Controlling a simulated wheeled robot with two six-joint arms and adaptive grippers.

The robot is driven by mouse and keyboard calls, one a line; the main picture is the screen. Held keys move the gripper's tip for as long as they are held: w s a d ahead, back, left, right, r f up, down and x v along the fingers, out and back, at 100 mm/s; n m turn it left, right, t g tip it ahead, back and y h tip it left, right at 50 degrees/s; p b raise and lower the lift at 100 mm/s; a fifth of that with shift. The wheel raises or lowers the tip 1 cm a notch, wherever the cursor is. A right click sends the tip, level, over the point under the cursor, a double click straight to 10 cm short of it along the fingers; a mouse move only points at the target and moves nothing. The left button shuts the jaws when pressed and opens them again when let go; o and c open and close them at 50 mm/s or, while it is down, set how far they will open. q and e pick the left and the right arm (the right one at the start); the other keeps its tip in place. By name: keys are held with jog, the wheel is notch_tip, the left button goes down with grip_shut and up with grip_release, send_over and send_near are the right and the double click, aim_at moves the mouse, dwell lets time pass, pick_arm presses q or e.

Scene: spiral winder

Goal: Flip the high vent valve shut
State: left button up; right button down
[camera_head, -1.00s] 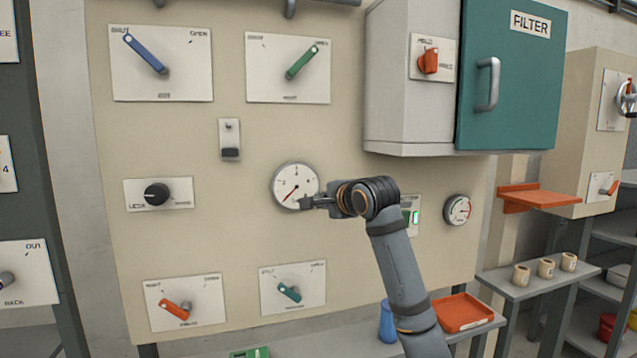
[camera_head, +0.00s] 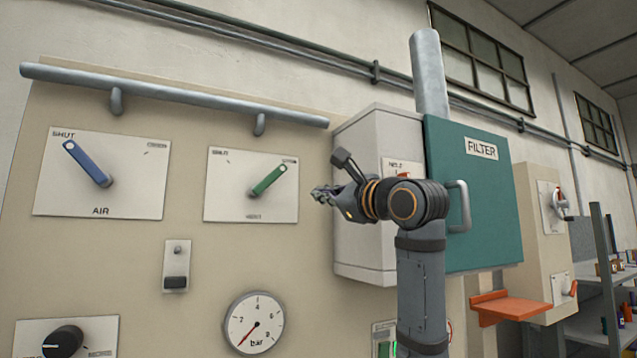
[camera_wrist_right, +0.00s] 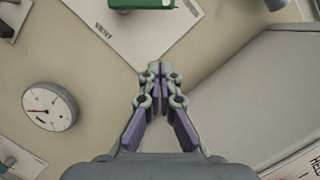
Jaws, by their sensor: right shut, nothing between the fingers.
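The high vent valve has a green lever (camera_head: 269,181) on a white plate (camera_head: 228,204) on the beige panel. The lever slants up to the right, toward the plate's upper right label; the upper left label reads SHUT. My right gripper (camera_head: 316,196) is shut and empty, just right of the plate and apart from the lever. In the right wrist view, the closed fingertips (camera_wrist_right: 160,72) point toward the plate marked VENT (camera_wrist_right: 140,35), with part of the green lever (camera_wrist_right: 140,4) at the top edge. My left gripper is not in view.
A blue AIR lever (camera_head: 88,164) is on the left. A grey rail (camera_head: 180,97) runs above both plates. The grey filter box (camera_head: 360,235) with its teal door (camera_head: 495,220) stands out beside my right arm. A gauge (camera_head: 254,323) is below.

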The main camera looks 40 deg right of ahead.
aim_at(270, 179)
pick_arm(q)
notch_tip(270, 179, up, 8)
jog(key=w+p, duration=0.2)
jog(key=p, duration=0.5)
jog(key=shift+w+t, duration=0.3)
pick_arm(e)
jog(key=w+r, duration=0.1)
jog(key=w, duration=0.1)
jog(key=w+a+r, duration=0.1)
jog(key=w, duration=0.2)
jog(key=w+a+r, duration=0.1)
jog(key=w+r, duration=0.1)
jog(key=w, duration=0.1)
jog(key=shift+a, duration=0.25)
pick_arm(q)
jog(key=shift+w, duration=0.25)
pick_arm(e)
jog(key=shift+d, duration=0.15)
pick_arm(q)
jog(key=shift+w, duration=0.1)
pick_arm(e)
jog(key=shift+r, duration=0.1)
